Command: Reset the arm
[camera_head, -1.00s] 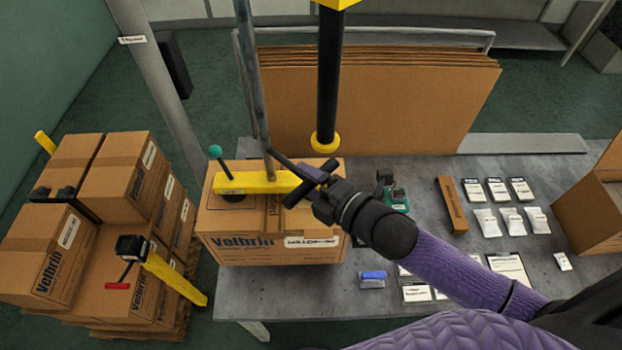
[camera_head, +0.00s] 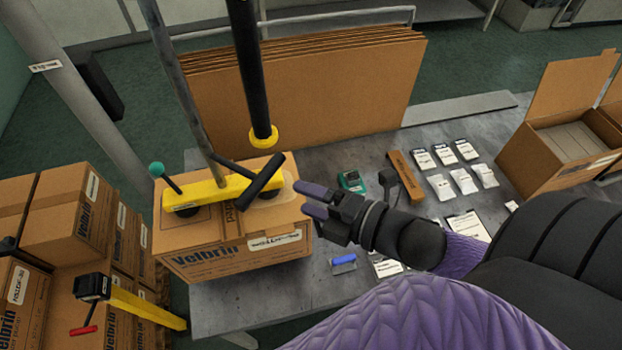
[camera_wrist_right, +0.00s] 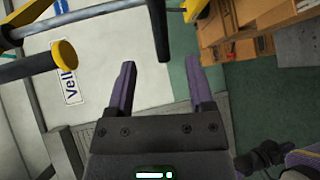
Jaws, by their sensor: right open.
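My right gripper (camera_head: 314,200) is open and empty. In the head view it appears just right of the closed Velbrin carton (camera_head: 235,250) on the table, apart from the lifting tool. In the right wrist view its two purple fingers (camera_wrist_right: 160,90) are spread with nothing between them. The yellow lifting tool (camera_head: 215,192) rests on top of the carton, with a black cross handle (camera_head: 263,180) and a green-knobbed lever (camera_head: 157,170). My left gripper is not in view.
Stacked cartons (camera_head: 65,215) stand at the left beside a yellow bar (camera_head: 145,302). Flat cardboard sheets (camera_head: 310,95) stand behind the table. A black hanging tube (camera_head: 248,70) comes down near the carton. Papers, pouches and an open box (camera_head: 570,140) lie to the right.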

